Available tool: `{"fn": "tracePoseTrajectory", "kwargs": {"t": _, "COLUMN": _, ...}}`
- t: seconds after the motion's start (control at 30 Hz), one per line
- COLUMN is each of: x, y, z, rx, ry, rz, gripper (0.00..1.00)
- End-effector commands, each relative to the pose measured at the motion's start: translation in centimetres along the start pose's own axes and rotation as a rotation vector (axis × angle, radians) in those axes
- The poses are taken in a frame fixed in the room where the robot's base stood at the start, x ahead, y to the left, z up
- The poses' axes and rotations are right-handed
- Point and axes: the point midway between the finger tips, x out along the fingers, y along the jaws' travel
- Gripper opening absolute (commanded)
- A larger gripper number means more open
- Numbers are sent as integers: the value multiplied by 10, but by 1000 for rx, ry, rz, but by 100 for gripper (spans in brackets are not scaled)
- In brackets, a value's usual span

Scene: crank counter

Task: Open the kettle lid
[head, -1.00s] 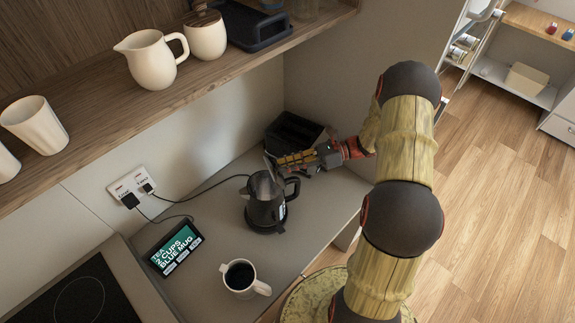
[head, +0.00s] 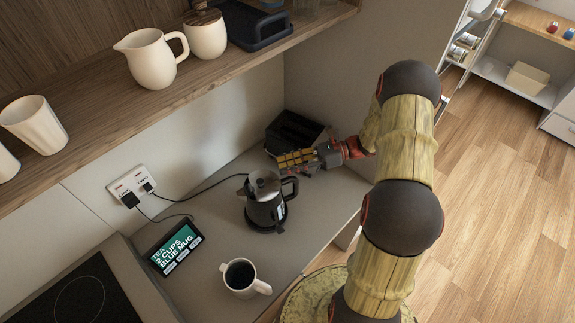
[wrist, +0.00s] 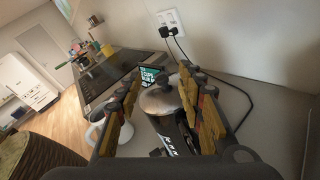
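The black kettle (head: 266,212) stands upright on the grey counter. Its silver lid (head: 263,183) lies flat over the top, with a small dark knob; the handle is on the right side. In the wrist view the lid (wrist: 160,100) shows between and beyond the fingers, above the dark kettle body (wrist: 172,133). My gripper (head: 284,160) is behind and slightly right of the kettle in the head view, apart from the lid. In the wrist view its two yellow-padded fingers (wrist: 160,92) are spread wide with nothing held between them.
A white mug (head: 240,279) with dark contents stands in front of the kettle, and a small display (head: 175,248) stands to its left. A dark bin (head: 294,132) is behind my gripper. A wooden shelf (head: 110,100) with jugs overhangs the counter. Cords run to the wall outlet (head: 132,186).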

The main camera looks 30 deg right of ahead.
Motion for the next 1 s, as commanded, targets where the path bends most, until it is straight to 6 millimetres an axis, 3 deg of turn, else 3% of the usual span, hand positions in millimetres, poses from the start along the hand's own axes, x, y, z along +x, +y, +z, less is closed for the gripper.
{"fn": "tracePoseTrajectory", "kwargs": {"t": 0.17, "x": -6, "y": -1, "z": 1, "rx": -2, "ry": 0, "rz": -2, "gripper": 38}}
{"fn": "tracePoseTrajectory", "kwargs": {"t": 0.6, "x": -68, "y": -1, "z": 0, "rx": -1, "ry": -1, "rz": -2, "gripper": 38}}
{"fn": "tracePoseTrajectory", "kwargs": {"t": 1.0, "x": -75, "y": -1, "z": 0, "rx": 1, "ry": 0, "rz": 0, "gripper": 38}}
